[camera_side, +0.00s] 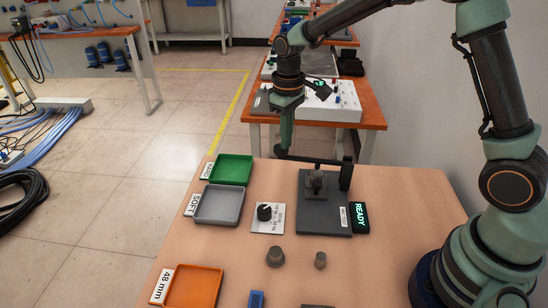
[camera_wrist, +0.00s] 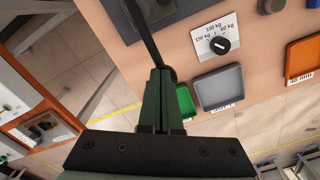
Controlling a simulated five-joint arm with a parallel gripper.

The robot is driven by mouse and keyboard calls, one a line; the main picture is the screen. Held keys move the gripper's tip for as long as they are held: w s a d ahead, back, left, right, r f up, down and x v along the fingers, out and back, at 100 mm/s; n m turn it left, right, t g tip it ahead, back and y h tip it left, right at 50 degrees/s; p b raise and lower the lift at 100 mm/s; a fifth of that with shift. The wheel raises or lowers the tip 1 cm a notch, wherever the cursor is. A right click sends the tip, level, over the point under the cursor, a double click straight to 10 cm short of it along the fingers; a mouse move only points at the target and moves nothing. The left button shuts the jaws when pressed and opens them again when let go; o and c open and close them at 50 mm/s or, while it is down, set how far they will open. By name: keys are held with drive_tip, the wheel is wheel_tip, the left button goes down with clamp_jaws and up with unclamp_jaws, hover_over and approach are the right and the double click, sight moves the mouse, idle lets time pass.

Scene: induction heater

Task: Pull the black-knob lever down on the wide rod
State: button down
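A dark press (camera_side: 325,215) with a flat base and an upright post stands on the table. Its long black lever (camera_side: 318,161) runs left from the post, close to level, to the tip of my gripper (camera_side: 283,152). In the wrist view the lever (camera_wrist: 143,35) reaches my gripper (camera_wrist: 161,72), whose two fingers are together. The round black knob (camera_wrist: 172,75) shows partly at the fingertips; the fingers hide the rest, and I cannot tell if they clasp it. A grey rod (camera_side: 317,181) stands upright on the press base, under the lever.
A green display (camera_side: 360,217) reads READY beside the press. A dial (camera_side: 265,212) on a white plate sits left of it. Green (camera_side: 229,170), grey (camera_side: 219,205) and orange (camera_side: 193,289) trays line the left. Two loose grey pieces (camera_side: 275,257) (camera_side: 320,260) stand in front.

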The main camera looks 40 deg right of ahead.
drive_tip(key=shift+f, duration=1.5)
drive_tip(key=shift+r, duration=0.1)
wheel_tip(320, 180, up, 13)
idle(0.5)
